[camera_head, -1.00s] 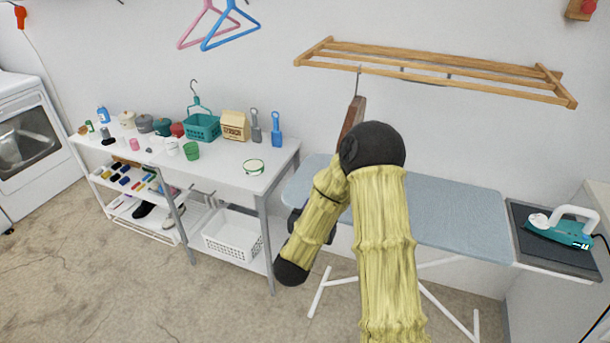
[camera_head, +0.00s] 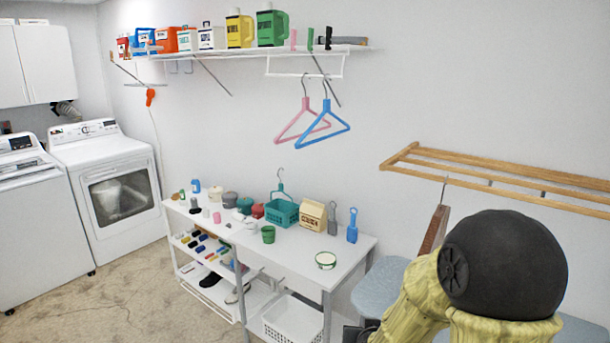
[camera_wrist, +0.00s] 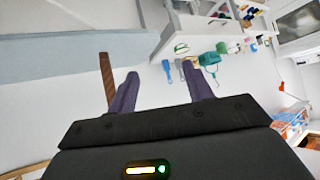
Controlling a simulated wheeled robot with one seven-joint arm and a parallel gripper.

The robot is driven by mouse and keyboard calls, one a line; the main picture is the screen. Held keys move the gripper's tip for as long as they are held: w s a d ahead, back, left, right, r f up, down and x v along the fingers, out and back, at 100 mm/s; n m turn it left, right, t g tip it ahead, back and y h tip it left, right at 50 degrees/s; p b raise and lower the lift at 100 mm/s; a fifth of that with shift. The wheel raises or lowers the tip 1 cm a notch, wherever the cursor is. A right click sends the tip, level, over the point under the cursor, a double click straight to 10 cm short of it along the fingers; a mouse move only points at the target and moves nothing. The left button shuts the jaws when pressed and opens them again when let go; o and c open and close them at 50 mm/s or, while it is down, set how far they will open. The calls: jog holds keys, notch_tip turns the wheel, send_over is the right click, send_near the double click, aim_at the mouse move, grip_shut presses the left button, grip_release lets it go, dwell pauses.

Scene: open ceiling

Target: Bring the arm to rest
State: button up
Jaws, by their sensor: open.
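My gripper (camera_wrist: 161,86) is open in the wrist view, with its two dark fingers apart and nothing visible between them. The wrist view is turned on its side. In the head view my yellow-sleeved arm with a black joint fills the lower right corner, bent. Most of its far end is hidden or cut off by the bottom edge there. A brown wooden piece (camera_head: 433,229) hangs below the wooden rack. A brown strip (camera_wrist: 107,78), likely the same piece, shows just left of the fingers in the wrist view.
A white table (camera_head: 289,248) with a teal basket (camera_head: 283,213), a carton and several small items stands left of my arm. The ironing board (camera_head: 378,288) lies behind my arm, partly hidden. The wooden rack (camera_head: 490,179) is above. Open floor (camera_head: 130,300) lies at the lower left.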

jog(key=s+d+r+n+g+p, duration=0.1)
jog(key=s+g, duration=0.6)
jog(key=s, duration=1)
jog(key=shift+d+r, duration=0.35)
jog(key=shift+r, duration=0.3)
jog(key=shift+w, duration=0.1)
jog(key=shift+s, duration=0.2)
